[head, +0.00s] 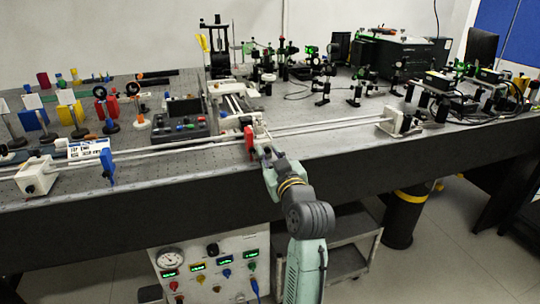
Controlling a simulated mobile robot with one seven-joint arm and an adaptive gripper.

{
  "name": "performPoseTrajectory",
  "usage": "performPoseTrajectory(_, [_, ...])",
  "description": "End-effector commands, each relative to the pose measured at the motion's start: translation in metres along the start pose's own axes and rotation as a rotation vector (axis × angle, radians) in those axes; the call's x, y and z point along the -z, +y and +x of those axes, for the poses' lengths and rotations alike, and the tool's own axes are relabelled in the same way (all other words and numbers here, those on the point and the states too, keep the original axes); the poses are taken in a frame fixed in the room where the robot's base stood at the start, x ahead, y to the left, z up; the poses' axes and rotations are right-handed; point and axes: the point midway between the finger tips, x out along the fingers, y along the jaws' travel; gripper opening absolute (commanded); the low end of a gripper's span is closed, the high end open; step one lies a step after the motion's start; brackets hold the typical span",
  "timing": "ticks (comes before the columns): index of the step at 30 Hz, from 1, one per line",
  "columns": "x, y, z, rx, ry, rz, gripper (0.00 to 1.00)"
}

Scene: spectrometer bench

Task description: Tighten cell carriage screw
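A pair of pale rails (180,149) runs along the front of the bench between two white end blocks, one at left (37,176) and one at right (399,122). A red upright piece (249,141) stands at the rails near the middle. A blue upright piece (107,166) stands at the rails on the left. I cannot tell which belongs to the cell carriage, and no screw can be made out. My gripper (262,146) is at the front rail, just right of the red piece. Its fingers are too small to show whether they are open or touching anything.
Behind the rails are a control box (180,122) with coloured knobs and a pale metal frame (232,98). Coloured optics on posts crowd the left, and dark mounts the right. The perforated bench top (310,118) is fairly clear right of my gripper. A gauge panel (212,268) stands below.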

Motion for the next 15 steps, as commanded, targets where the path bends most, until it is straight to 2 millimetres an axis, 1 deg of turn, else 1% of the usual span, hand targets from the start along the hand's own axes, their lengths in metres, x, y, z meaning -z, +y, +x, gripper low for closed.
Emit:
performPoseTrajectory(5, [-0.001,0.001,-0.027,-0.004,0.000,0.000,0.22])
performPoseTrajectory(12, [-0.001,0.001,-0.079,-0.004,-0.001,0.000,0.22])
performPoseTrajectory(15, [-0.001,0.001,-0.096,-0.003,-0.002,0.000,0.22])
